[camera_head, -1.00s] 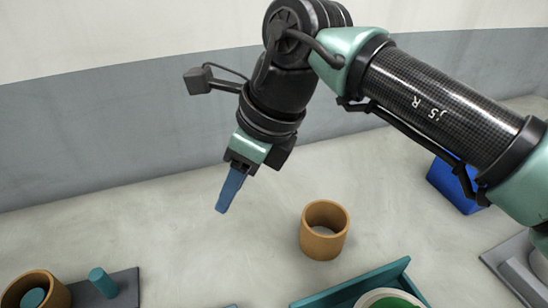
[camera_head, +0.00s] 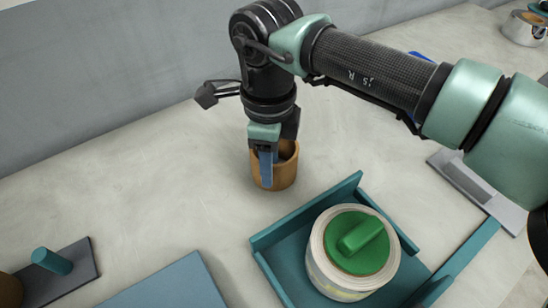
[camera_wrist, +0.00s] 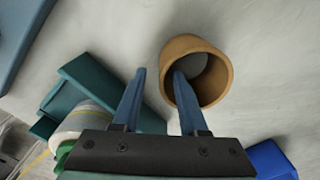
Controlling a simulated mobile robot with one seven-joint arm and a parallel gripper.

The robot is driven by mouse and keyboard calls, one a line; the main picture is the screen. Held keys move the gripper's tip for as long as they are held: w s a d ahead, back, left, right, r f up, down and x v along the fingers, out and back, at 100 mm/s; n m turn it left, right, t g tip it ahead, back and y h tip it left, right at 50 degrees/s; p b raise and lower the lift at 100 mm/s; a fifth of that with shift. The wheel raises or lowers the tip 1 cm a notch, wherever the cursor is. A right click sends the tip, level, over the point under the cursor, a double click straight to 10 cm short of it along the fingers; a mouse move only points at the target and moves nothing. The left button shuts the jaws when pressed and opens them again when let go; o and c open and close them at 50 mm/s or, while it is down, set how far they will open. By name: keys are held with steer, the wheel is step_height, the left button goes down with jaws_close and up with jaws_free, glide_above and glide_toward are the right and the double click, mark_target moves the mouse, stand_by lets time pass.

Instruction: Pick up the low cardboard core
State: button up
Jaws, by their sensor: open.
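A short tan cardboard core (camera_head: 287,174) stands upright on the pale surface, with its open end up. In the wrist view the core (camera_wrist: 216,82) is right of centre, and its hollow and grey floor show. My gripper (camera_head: 266,184) is open and down at the core's near left side. In the wrist view one blue finger of my gripper (camera_wrist: 160,72) overlaps the core's opening, and the other is outside its wall. I cannot tell whether either finger touches the wall. Another brown core (camera_head: 9,290) is cut off at the lower left edge.
A teal tray (camera_head: 262,240) holds a wide reel (camera_head: 328,272) with a green knobbed cap (camera_head: 360,243), close to the core. A grey base with a teal peg (camera_head: 52,262) is at left. A blue panel (camera_head: 175,287) lies in front. A metal pot (camera_head: 522,30) stands far right.

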mark_target(270, 190)
step_height(270, 190, down, 4)
steer(key=shift+w+f, duration=0.1)
steer(key=shift+c, duration=0.3)
jaws_close()
